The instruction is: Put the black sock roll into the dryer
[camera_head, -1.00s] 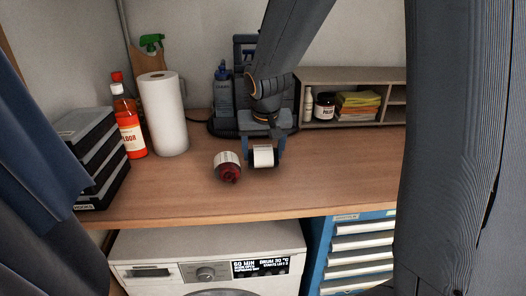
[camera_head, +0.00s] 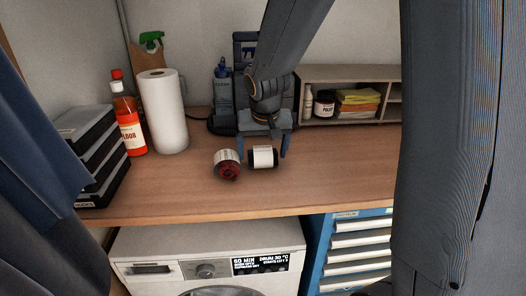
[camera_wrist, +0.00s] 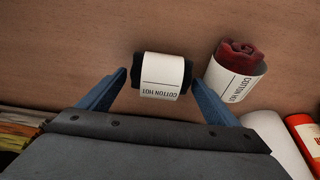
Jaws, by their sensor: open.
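The black sock roll (camera_head: 262,157) lies on the wooden worktop, wrapped in a white paper band; in the wrist view (camera_wrist: 162,76) the band reads "COTTON HOT". My gripper (camera_head: 264,150) is open, pointing down at the roll. In the wrist view my gripper's two blue fingers (camera_wrist: 158,80) stand on either side of the roll with gaps, not closed on it. A dark red sock roll (camera_head: 227,165) with a similar band lies just left of it; it also shows in the wrist view (camera_wrist: 240,66). The white dryer (camera_head: 208,262) stands below the worktop, only its top and control panel showing; its door is mostly cut off.
A paper towel roll (camera_head: 163,110), an orange bottle (camera_head: 128,122) and stacked black cases (camera_head: 98,155) stand at the left. A shelf (camera_head: 345,119) is at the back right. A blue drawer chest (camera_head: 352,250) stands right of the dryer. The front worktop is clear.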

